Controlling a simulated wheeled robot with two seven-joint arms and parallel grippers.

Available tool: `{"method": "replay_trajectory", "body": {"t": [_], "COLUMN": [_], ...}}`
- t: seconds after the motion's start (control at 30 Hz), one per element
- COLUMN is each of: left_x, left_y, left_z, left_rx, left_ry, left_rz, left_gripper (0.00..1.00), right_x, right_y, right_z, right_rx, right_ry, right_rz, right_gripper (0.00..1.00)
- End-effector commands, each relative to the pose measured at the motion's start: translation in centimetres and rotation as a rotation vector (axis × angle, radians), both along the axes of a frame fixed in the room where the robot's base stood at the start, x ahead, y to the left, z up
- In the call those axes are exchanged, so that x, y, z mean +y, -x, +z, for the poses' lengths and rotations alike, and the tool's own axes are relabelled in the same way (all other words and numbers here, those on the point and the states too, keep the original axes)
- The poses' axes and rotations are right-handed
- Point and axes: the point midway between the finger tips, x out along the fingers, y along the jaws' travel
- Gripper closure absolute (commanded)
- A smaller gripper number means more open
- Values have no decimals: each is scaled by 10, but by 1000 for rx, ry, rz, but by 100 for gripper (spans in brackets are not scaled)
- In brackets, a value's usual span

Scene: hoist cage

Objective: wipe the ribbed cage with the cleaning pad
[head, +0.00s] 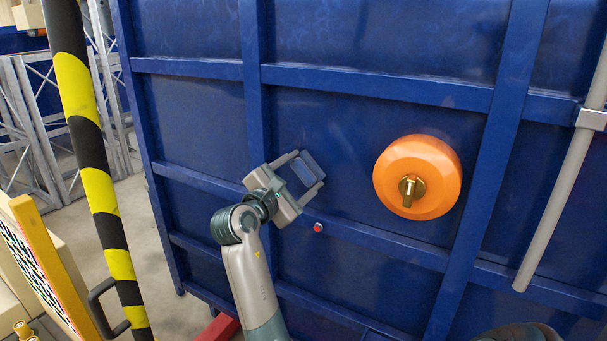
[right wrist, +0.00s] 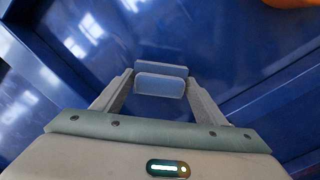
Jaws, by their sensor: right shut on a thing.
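The ribbed cage (head: 330,115) is a large dark blue panel wall with raised ribs, filling most of the head view. It also fills the background of the right wrist view (right wrist: 225,40). My right gripper (head: 309,170) is in front of a recessed panel between ribs, left of the orange knob. It is shut on the cleaning pad (head: 304,167), a small blue-grey block. In the right wrist view the pad (right wrist: 160,86) sits between both fingers. I cannot tell whether the pad touches the panel. My left gripper is not in view.
A round orange housing with a brass knob (head: 411,187) sticks out right of the gripper. A small red button (head: 318,227) is below it. A grey pipe (head: 565,190) runs at right. A yellow-black striped post (head: 98,185) stands at left.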

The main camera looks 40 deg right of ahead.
Motion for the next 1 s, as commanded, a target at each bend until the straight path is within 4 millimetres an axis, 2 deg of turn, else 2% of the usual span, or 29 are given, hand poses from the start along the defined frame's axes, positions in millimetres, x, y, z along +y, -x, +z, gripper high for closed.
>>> {"method": "replay_trajectory", "body": {"t": [0.27, 0.8, 1.0], "left_x": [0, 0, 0], "left_y": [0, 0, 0], "left_z": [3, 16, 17], "left_rx": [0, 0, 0], "left_ry": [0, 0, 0], "left_rz": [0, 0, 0], "left_gripper": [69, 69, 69], "right_x": [6, 49, 57], "right_y": [2, 14, 17], "right_z": [1, 1, 0], "right_rx": [0, 0, 0], "right_ry": [0, 0, 0], "right_rz": [0, 1, 0], "right_gripper": [52, 52, 52]}}
